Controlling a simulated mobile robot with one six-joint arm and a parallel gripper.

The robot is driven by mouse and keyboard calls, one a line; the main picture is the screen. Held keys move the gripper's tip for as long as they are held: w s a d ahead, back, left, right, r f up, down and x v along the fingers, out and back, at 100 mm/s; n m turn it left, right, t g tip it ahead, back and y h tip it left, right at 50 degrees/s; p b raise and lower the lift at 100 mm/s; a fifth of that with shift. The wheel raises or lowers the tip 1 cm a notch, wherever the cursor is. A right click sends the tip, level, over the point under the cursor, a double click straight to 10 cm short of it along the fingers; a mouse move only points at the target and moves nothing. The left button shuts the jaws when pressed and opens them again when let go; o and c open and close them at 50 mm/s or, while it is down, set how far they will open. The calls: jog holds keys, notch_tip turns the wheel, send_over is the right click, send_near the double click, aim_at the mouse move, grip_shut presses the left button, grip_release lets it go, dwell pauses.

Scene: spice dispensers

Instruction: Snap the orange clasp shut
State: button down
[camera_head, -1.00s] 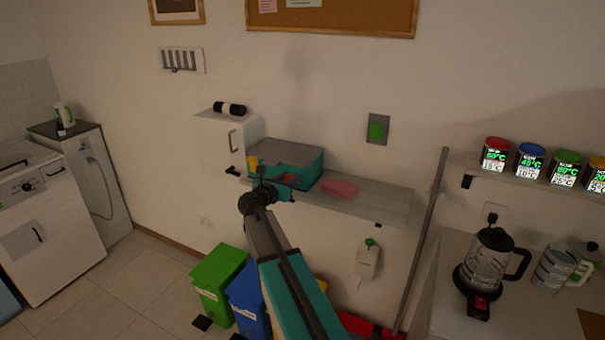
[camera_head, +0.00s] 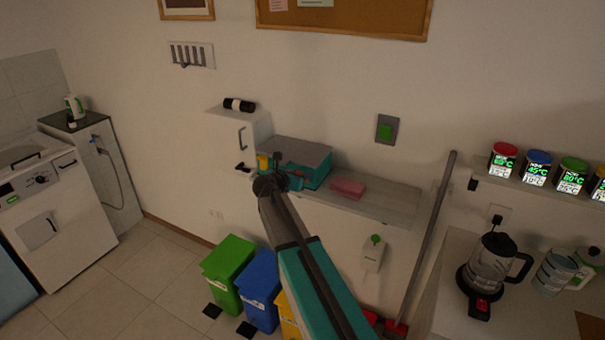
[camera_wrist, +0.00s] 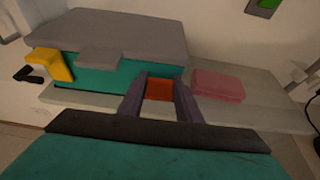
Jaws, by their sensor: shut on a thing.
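A teal box (camera_wrist: 105,82) with a grey lid (camera_wrist: 110,35) stands on a shelf, and it also shows in the head view (camera_head: 318,172). The lid lies down over the box. The orange clasp (camera_wrist: 160,90) is at the right end of the box front in the wrist view. A yellow clasp (camera_wrist: 52,64) sticks out at the left end, and a grey piece (camera_wrist: 100,58) is between them. My gripper (camera_wrist: 160,82) has one finger on each side of the orange clasp and is shut on it. Whether the clasp is latched cannot be told. In the head view my gripper (camera_head: 280,168) partly hides the box front.
A pink block (camera_wrist: 217,86) lies on the shelf (camera_wrist: 265,100) right of the box. Coloured bins (camera_head: 229,272) stand below. A long pole (camera_head: 425,245) leans to the right.

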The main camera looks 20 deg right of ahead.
jog(key=shift+s+d+f, duration=0.1)
jog(key=shift+d, duration=0.05)
jog(key=c, duration=1.3)
grip_release()
jog(key=shift+c, duration=0.2)
jog(key=shift+o, duration=0.3)
jog(key=shift+a, duration=0.25)
jog(key=b+v, duration=0.5)
jog(key=v, duration=0.8)
jog(key=shift+s+a, duration=0.2)
jog(key=shift+a, duration=0.05)
jog(key=shift+c, duration=0.4)
